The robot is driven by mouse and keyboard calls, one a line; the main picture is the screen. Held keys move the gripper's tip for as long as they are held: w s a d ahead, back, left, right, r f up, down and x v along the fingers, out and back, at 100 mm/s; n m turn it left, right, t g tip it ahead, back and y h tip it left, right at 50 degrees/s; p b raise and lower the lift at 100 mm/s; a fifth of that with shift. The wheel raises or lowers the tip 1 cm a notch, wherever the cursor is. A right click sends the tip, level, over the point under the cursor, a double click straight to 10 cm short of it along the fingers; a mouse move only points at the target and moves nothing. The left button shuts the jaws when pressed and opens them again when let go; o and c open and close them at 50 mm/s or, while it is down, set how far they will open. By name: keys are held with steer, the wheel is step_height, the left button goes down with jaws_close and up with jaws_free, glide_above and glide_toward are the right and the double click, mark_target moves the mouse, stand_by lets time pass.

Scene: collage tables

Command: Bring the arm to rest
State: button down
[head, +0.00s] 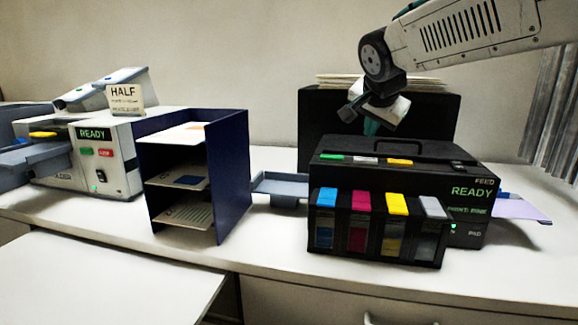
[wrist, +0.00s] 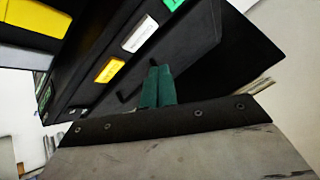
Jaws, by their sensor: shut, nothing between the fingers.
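My gripper (wrist: 157,85) shows in the wrist view as two green fingers pressed together, with nothing between them. In the head view my gripper (head: 371,126) hangs at the end of my white arm, above and behind the top of the black printer (head: 405,174). The arm reaches in from the upper right and is bent at a dark joint. In the wrist view the printer's dark lid with its green, white and yellow tabs (wrist: 109,69) lies beyond the fingers. I cannot tell the exact gap between the fingertips and the printer.
Blue, magenta, yellow and grey cartridges (head: 357,203) line the printer's front. A tall black box (head: 318,112) with paper stands behind it. A navy shelf (head: 233,180) with sheets stands left of centre. A white machine (head: 117,160) reading READY is farther left. The front counter is mostly clear.

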steer(key=s+f+n+g, duration=0.1)
steer(key=f, duration=0.1)
steer(key=s+f+n, duration=0.1)
steer(key=s+f, duration=0.1)
steer(key=shift+s+d+g, duration=0.15)
steer(key=shift+d+g, duration=0.05)
steer(key=shift+g, duration=0.2)
steer(key=s+f+n+g, duration=0.1)
steer(key=s, duration=0.2)
steer(key=s+d+f+n+g, duration=0.1)
steer(key=s+f, duration=0.1)
steer(key=s, duration=0.2)
steer(key=s+f+n, duration=0.2)
steer(key=s, duration=0.2)
steer(key=shift+d+f+g, duration=0.25)
steer(key=shift+d+g, duration=0.05)
steer(key=shift+g, duration=0.1)
steer(key=s+f+n+g+y, duration=0.1)
steer(key=s+f, duration=0.3)
steer(key=s, duration=0.7)
steer(key=s+d+f+n+g+y, duration=0.1)
steer(key=s+f, duration=0.3)
steer(key=s, duration=0.6)
steer(key=shift+s+d+n+g, duration=0.15)
steer(key=shift+s+n+g, duration=0.2)
steer(key=shift+n, duration=0.45)
